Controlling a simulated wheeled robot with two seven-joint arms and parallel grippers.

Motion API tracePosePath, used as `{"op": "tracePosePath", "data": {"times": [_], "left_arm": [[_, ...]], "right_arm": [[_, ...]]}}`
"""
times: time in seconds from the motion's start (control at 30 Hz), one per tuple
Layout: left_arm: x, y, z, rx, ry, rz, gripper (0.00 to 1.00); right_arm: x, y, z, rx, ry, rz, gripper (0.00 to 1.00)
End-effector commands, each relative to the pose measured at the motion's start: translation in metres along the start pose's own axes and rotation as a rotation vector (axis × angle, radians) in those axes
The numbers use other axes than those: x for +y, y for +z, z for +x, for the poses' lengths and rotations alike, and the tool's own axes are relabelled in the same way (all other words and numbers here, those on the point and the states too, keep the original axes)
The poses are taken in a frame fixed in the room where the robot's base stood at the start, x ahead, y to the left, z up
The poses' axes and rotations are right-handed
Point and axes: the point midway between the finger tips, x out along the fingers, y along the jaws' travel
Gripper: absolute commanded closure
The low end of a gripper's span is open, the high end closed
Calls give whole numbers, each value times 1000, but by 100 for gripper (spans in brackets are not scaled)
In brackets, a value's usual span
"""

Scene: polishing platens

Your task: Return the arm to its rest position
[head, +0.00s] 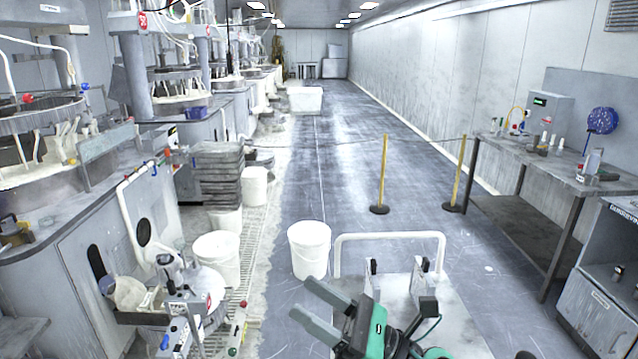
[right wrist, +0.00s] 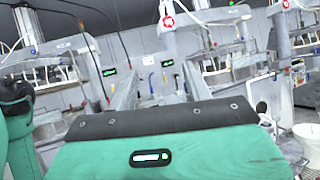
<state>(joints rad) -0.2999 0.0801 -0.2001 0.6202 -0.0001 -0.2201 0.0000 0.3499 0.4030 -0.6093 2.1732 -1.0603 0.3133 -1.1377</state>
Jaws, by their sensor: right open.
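My right gripper (head: 302,298) shows at the bottom middle of the head view, with two grey fingers pointing up and left from a green and black wrist. The fingers are apart and nothing is between them. In the right wrist view, the gripper (right wrist: 162,78) shows its two grey fingers spread beyond the black edge of the green housing, with polishing machines behind. My left gripper is not in the head view.
A white bucket (head: 309,250) stands on the floor just beyond the right gripper. Polishing machines (head: 40,125) line the left side. Yellow posts (head: 382,175) and a metal workbench (head: 560,172) stand to the right. The aisle floor (head: 340,125) ahead is largely clear.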

Motion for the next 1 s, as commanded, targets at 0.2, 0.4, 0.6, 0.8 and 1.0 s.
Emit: {"op": "tracePosePath", "data": {"times": [0.2, 0.4, 0.6, 0.8, 1.0], "left_arm": [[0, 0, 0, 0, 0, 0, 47], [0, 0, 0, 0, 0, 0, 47], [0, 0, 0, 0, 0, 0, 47], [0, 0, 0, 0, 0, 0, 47], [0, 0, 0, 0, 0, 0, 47]], "right_arm": [[-59, 16, -60, -325, -424, 562, 50], [-98, -15, -152, -646, -817, 1053, 50], [-91, -78, -258, -999, -1227, 1478, 50], [-35, -140, -346, -1353, -1632, 1762, 50], [28, -175, -394, -1614, -1938, 1872, 50]]}}
